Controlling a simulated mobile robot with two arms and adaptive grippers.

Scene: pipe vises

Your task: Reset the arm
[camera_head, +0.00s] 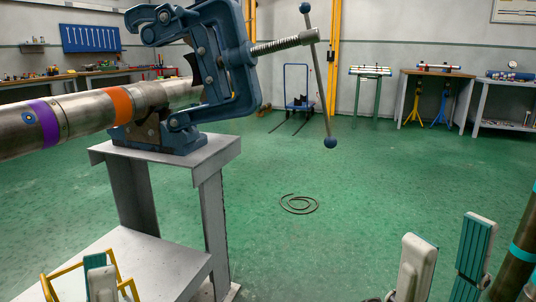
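My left gripper (101,279) is at the lower left, low beside the grey stand. Only its teal and pale finger ends show, next to a thin yellow frame (62,283). I cannot tell whether it is open or grips the frame. My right gripper (446,262) is at the lower right. Its two pale fingers with teal pads are apart, with green floor between them, and it is empty. A blue pipe vise (226,62) stands on the grey stand (165,155). A metal pipe (85,112) with purple and orange bands enters the vise from the left.
The vise screw and its bar handle (318,75) stick out to the right. A coiled dark hose or cable (299,204) lies on the open green floor. Workbenches (430,73) and a blue trolley (298,90) stand far back. A teal-banded dark cylinder (522,252) is beside my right gripper.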

